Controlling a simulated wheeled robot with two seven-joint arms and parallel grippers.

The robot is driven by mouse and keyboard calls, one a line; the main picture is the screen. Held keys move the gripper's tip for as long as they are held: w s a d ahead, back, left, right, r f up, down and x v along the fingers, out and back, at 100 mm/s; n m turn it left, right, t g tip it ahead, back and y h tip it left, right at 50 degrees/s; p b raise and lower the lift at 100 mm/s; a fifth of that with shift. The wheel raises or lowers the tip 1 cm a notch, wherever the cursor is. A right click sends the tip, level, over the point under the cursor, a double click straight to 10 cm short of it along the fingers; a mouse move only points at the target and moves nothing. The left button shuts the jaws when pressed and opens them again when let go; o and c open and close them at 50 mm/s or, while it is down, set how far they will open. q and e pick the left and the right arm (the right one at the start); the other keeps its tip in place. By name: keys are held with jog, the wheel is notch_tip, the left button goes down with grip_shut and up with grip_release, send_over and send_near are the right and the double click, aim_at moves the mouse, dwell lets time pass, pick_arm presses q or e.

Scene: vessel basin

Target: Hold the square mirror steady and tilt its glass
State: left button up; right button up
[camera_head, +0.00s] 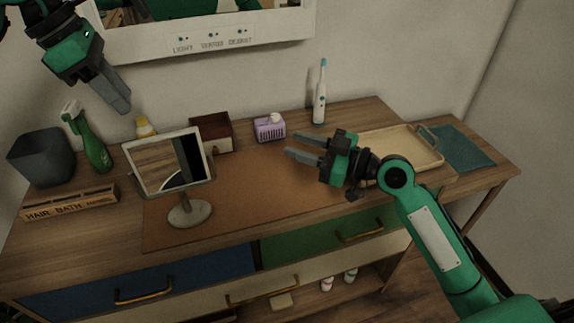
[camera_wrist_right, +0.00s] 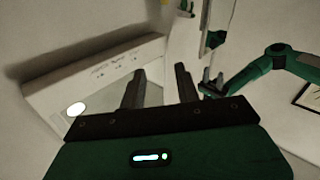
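The square mirror (camera_head: 163,164) stands upright on a round white base (camera_head: 190,213) at the left of the brown mat. Its white-framed glass faces the front and leans slightly. My left gripper (camera_head: 122,104) hangs in the air above and left of the mirror, apart from it; its fingers look close together, but the gap cannot be made out. My right gripper (camera_head: 297,147) is open and empty over the mat, right of the mirror, with its fingers pointing left. In the right wrist view its two fingers (camera_wrist_right: 158,85) stand apart with nothing between them.
A green spray bottle (camera_head: 90,140), dark grey bin (camera_head: 42,158) and wooden sign box (camera_head: 70,203) stand left of the mirror. A brown box (camera_head: 211,133), purple basket (camera_head: 269,128) and toothbrush (camera_head: 320,95) stand behind. A tray (camera_head: 400,145) lies right. The mat's (camera_head: 245,190) middle is clear.

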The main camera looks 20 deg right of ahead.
jog(key=s+a+f+g+y, duration=0.1)
jog(key=s+a+g+y, duration=0.15)
jog(key=s+a, duration=0.2)
jog(key=f+x, duration=0.1)
jog(key=x, duration=1.3)
jog(key=shift+w+f+n+g+h, duration=0.25)
jog(key=shift+w+n+g+h, duration=0.1)
jog(key=shift+h, duration=0.1)
jog(key=shift+d, duration=0.1)
jog(key=shift+c, duration=0.4)
